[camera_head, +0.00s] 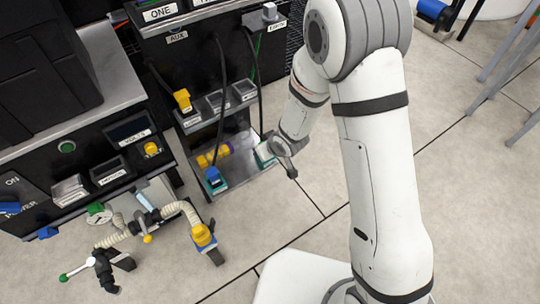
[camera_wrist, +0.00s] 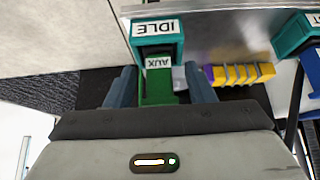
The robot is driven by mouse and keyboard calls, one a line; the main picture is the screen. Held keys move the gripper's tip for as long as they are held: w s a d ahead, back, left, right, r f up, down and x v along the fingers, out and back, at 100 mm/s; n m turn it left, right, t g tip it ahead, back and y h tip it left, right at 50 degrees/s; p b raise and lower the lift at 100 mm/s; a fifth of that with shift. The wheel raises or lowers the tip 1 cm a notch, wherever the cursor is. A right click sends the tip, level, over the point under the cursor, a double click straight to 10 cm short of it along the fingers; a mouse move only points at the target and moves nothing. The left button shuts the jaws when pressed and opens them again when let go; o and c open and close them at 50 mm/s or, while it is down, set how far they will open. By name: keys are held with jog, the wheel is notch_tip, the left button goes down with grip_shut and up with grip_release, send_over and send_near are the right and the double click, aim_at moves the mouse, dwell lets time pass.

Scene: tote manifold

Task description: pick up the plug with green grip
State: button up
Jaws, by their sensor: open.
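The plug with green grip (camera_wrist: 157,88) carries an AUX label and sits in a teal holder (camera_wrist: 145,50) marked IDLE in the wrist view. My gripper (camera_wrist: 160,74) is open, with one blue-grey finger on each side of the green grip. A gap seems to show on both sides; contact cannot be made out. In the head view my gripper (camera_head: 283,150) is at the right end of the low shelf, by the teal holder (camera_head: 263,152). The green plug is mostly hidden there.
A blue plug (camera_head: 213,175) stands in another teal holder to the left on the shelf. A yellow ribbed cylinder (camera_wrist: 238,74) lies between the holders. Black cables (camera_head: 221,95) hang from the panel above. The floor to the right (camera_head: 310,200) is clear.

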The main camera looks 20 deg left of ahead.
jog(key=shift+r, duration=0.1)
jog(key=shift+c, duration=0.2)
grip_shut()
jog(key=shift+r+p, duration=2.9)
jog(key=shift+r, duration=2.1)
